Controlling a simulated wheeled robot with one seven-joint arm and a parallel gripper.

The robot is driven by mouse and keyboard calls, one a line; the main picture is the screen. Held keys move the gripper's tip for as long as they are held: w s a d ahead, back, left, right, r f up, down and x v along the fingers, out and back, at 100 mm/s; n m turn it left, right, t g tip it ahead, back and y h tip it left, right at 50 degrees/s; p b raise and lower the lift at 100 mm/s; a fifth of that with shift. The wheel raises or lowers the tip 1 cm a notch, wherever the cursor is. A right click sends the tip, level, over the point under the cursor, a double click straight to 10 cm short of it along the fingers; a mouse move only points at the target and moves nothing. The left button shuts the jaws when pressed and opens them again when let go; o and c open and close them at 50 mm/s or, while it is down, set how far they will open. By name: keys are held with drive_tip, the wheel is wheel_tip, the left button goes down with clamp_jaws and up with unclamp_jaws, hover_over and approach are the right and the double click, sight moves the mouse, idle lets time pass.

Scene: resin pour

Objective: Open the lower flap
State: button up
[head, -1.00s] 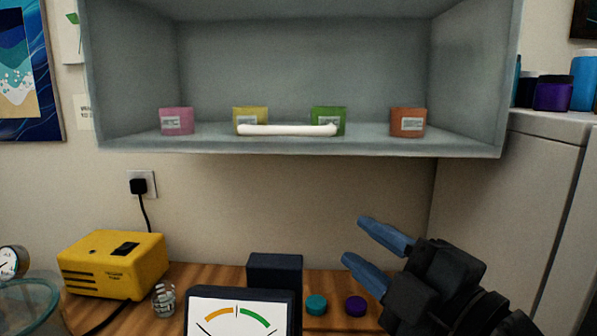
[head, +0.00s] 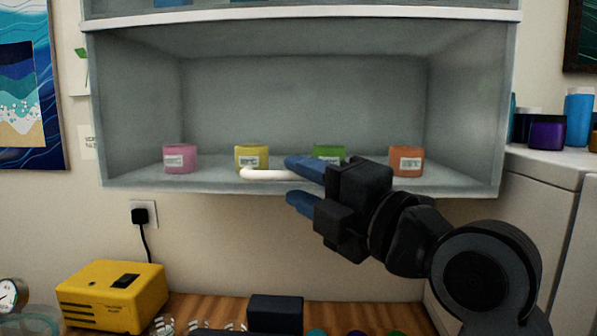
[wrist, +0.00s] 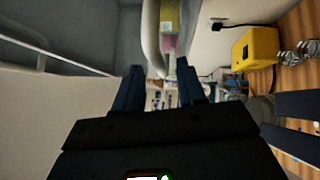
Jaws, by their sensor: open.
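The lower cabinet compartment (head: 300,100) has a grey interior. Its flap looks like a clear panel, so I cannot make out its surface or whether it is fully shut. Its white bar handle (head: 262,175) runs across the front near the bottom edge. It also shows in the wrist view (wrist: 151,40), ahead of and between my fingers. My gripper (head: 299,182) is open, its blue fingers pointing left, one above and one below the handle's line. The fingers hide the handle's right part. I cannot tell whether they touch it.
Behind the handle stand pink (head: 180,159), yellow (head: 251,157), green (head: 329,153) and orange (head: 406,160) jars. Below, a yellow box (head: 112,296) and a dark block (head: 275,314) stand on the wooden bench. A tall grey cabinet (head: 545,210) stands at the right.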

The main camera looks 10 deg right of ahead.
drive_tip(key=shift+w+a, duration=0.35)
drive_tip(key=shift+w, duration=0.15)
clamp_jaws()
idle(0.4)
